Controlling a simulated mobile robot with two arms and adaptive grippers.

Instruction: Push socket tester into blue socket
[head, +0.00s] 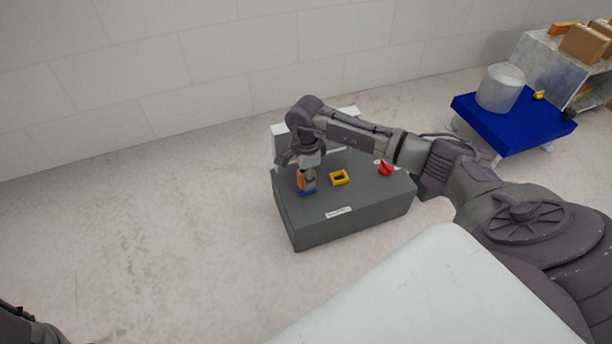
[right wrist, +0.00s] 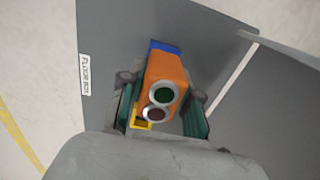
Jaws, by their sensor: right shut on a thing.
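The socket tester (right wrist: 166,72) is an orange block with a green and a dark red round light on its near face. My right gripper (head: 306,174) is shut on it, with a green-padded finger on each side in the right wrist view. The blue socket (head: 307,192) is at the left front of the grey floor box (head: 340,228). The tester is directly over the blue socket, whose blue edge (right wrist: 165,46) shows past the tester in the right wrist view. The tester hides most of the socket, and I cannot tell how deep it sits. My left gripper is not in view.
A yellow socket (head: 339,178) sits to the right of the blue one, and a red part (head: 385,168) lies farther right on the box. A blue cart (head: 540,125) with a grey bucket (head: 499,88) stands at the back right. The floor at left is clear.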

